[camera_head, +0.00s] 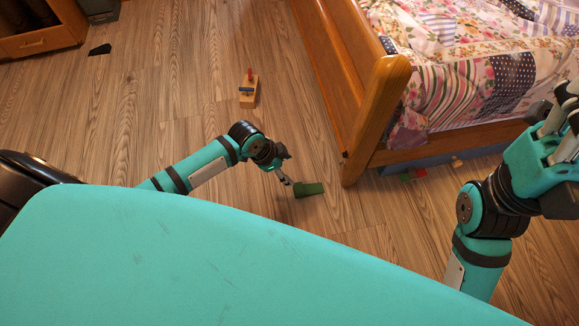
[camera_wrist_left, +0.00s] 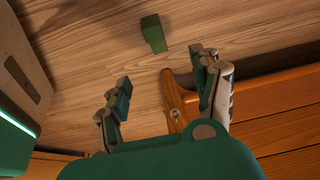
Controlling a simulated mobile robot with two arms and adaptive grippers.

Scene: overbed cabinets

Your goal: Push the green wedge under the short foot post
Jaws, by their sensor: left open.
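The green wedge (camera_head: 309,189) lies on the wood floor, a little left of the foot post (camera_head: 353,165) at the bed's near corner. A gap of bare floor separates them. My left gripper (camera_head: 285,177) is low by the wedge, on its side away from the post, open and empty. In the left wrist view the wedge (camera_wrist_left: 153,33) lies beyond the open fingers (camera_wrist_left: 161,78), and the post (camera_wrist_left: 175,100) shows between them. My right gripper (camera_head: 560,130) is raised at the right edge, far from the wedge; its finger opening is unclear.
A wooden block with a red knob (camera_head: 248,91) stands on the floor farther back. A dark flat piece (camera_head: 100,49) lies near the wooden cabinet (camera_head: 40,40) at upper left. Floor around the wedge is clear.

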